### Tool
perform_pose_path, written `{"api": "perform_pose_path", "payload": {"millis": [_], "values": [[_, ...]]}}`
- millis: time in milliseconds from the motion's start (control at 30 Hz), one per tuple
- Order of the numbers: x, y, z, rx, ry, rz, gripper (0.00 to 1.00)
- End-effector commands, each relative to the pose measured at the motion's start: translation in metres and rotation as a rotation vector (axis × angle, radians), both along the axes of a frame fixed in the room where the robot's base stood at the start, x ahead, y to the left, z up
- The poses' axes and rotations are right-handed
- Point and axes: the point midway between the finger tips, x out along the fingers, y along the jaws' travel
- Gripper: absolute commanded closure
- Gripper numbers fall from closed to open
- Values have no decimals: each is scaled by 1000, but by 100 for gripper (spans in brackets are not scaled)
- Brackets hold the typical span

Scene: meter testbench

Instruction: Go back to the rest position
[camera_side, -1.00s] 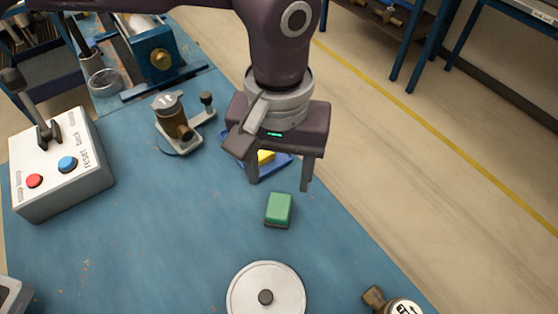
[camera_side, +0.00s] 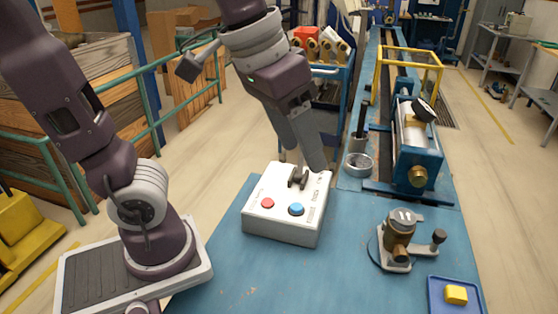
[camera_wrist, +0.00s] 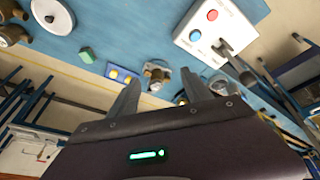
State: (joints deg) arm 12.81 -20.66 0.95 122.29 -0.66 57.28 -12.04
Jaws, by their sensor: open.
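My gripper (camera_side: 303,160) is open and points down just behind the white control box (camera_side: 283,228), close to its black lever (camera_side: 297,178). I cannot tell from the side view whether a finger touches the lever. In the wrist view my gripper (camera_wrist: 160,82) has its two fingers spread with nothing between them. The wrist view also shows the control box (camera_wrist: 218,22) at the upper right, with the lever (camera_wrist: 232,60) right of the fingers.
A brass meter (camera_side: 400,228) on a stand and a blue tray (camera_side: 437,288) with a yellow block (camera_side: 456,295) lie to the right. A glass dish (camera_side: 358,165) and the blue test rig (camera_side: 416,160) stand behind. A green block (camera_wrist: 86,55) and white disc (camera_wrist: 53,14) show in the wrist view.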

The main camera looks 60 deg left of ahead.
Motion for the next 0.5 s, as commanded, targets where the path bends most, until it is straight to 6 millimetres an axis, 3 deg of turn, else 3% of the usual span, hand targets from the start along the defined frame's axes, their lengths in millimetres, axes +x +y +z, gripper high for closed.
{"api": "perform_pose_path", "payload": {"millis": [33,100,200,500], "values": [[-23,19,-7,16,-44,14,43],[-47,35,-20,46,-88,16,43],[-67,46,-36,79,-126,17,43],[-74,50,-43,93,-135,15,43]]}}
